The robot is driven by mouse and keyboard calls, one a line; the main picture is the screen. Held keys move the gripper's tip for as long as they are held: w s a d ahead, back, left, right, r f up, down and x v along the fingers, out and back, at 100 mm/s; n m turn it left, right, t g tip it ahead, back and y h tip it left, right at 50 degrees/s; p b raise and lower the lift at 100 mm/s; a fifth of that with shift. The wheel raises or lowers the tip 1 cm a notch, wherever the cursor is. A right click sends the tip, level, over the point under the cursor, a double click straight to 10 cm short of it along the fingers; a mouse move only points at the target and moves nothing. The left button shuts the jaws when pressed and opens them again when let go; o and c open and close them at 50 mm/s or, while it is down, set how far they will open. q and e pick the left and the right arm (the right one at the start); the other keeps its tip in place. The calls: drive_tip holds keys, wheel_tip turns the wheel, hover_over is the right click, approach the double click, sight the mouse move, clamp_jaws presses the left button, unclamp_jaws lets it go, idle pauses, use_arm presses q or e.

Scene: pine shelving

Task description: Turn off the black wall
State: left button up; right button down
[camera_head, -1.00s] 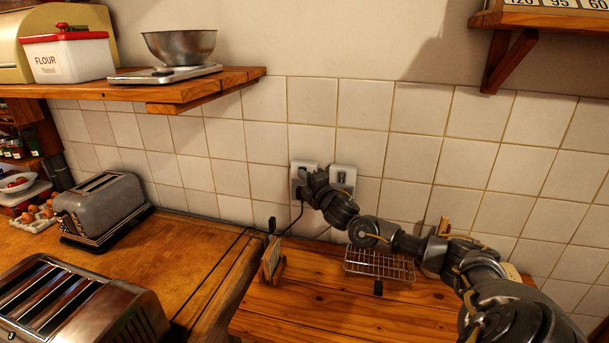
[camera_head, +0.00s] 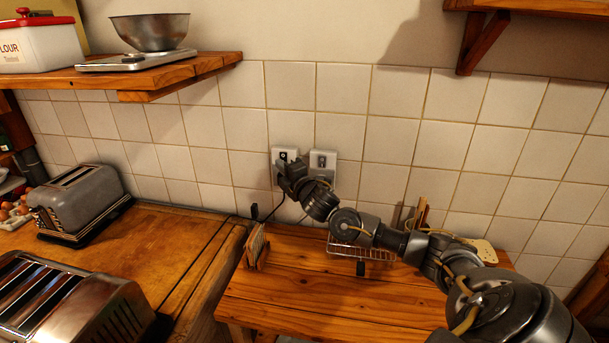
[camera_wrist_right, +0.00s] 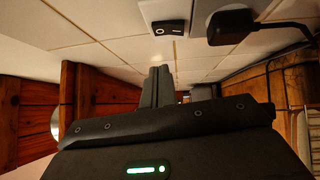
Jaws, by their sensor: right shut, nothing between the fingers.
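My right gripper (camera_head: 284,168) is shut and empty. It is in front of the lower part of the left white wall plate (camera_head: 278,152), hiding much of it. A small black switch (camera_wrist_right: 168,28) with a white round mark sits on a white plate in the right wrist view. The shut fingertips (camera_wrist_right: 162,72) point toward it and appear just short of it; contact cannot be told. A black plug (camera_wrist_right: 250,27) with a cord sits beside the switch. A second wall plate (camera_head: 322,160) with a grey switch is to the right. My left gripper is out of view.
A wooden table (camera_head: 300,290) with a wire rack (camera_head: 365,252) and a wooden holder (camera_head: 256,245) lies below the plates. Two toasters (camera_head: 80,203) stand on the left counter. Wooden shelves (camera_head: 150,77) overhang at upper left and upper right.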

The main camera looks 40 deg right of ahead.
drive_tip(key=s+b, duration=0.3)
drive_tip(key=s, duration=0.6)
drive_tip(key=shift+s+a+r+b, duration=0.3)
drive_tip(key=shift+s+a+r, duration=0.05)
drive_tip(key=shift+a+r, duration=0.1)
